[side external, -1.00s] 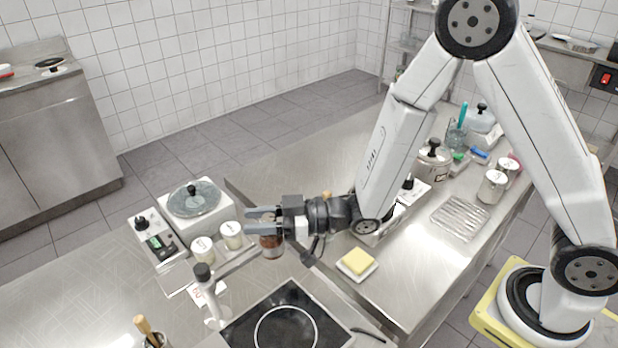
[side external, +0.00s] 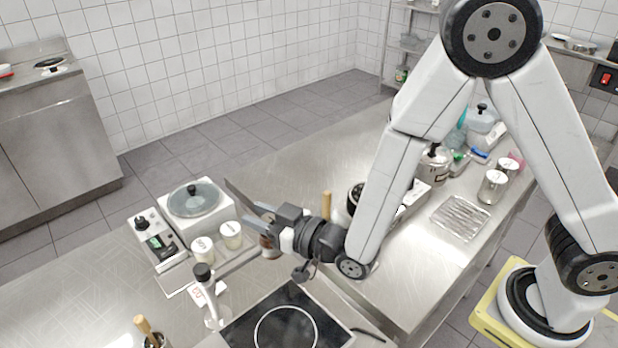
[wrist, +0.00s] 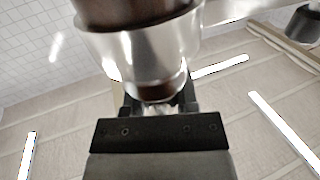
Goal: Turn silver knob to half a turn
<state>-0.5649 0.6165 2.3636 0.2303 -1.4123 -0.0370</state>
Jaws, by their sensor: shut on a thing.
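My gripper (side external: 266,224) is over the counter near the middle of the side external view. It is shut on the silver knob (wrist: 160,84) of a brown mill-like thing. The wrist view shows this knob between the fingers, under a wide silver collar (wrist: 140,48) and the dark brown body (wrist: 130,10), both reaching up out of the picture. In the side external view the brown body (side external: 269,252) shows below the fingers, mostly hidden by my gripper. The knob itself is hidden there, and I cannot read its turn angle.

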